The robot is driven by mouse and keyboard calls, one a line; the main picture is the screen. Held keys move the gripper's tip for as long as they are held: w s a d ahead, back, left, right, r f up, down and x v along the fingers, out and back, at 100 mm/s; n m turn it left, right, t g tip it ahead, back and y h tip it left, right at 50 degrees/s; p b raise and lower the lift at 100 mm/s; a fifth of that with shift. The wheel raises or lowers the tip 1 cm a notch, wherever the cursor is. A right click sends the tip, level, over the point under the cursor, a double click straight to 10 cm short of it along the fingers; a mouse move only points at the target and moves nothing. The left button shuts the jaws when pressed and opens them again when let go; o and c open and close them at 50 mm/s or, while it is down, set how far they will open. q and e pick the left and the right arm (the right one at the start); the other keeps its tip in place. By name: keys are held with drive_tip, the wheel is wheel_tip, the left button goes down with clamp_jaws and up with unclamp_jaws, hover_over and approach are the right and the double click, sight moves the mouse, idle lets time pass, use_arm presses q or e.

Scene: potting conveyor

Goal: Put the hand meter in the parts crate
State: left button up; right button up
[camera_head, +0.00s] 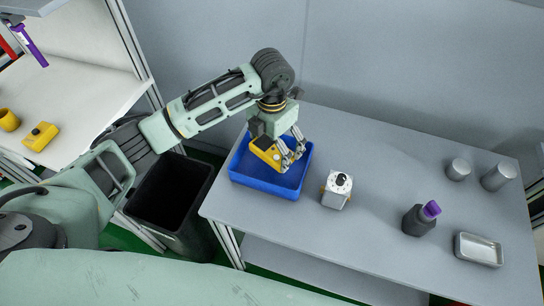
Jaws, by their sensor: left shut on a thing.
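The yellow hand meter (266,152) is held in my left gripper (290,162), whose fingers are shut on it. The gripper points down over the blue parts crate (265,187) on the grey table. The meter appears within the crate's outline; I cannot tell whether it touches the crate floor. The fingers and the meter hide part of the crate's inside. My right gripper is not in view.
A white box with a black dial (337,189) stands just right of the crate. Farther right are a dark bottle with a purple top (420,218), a metal tray (479,250) and two grey cylinders (458,169). A black bin (172,201) stands left of the table.

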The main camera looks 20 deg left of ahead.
sight(272, 157)
use_arm(q)
wheel_tip(272, 157, down, 5)
drive_tip(key=shift+r+p, duration=0.2)
drive_tip(key=shift+p, duration=0.3)
drive_tip(key=shift+f, duration=0.3)
drive_tip(key=shift+f, duration=0.1)
drive_tip(key=shift+f+b, duration=0.15)
drive_tip(key=shift+b, duration=0.15)
drive_tip(key=o, duration=1)
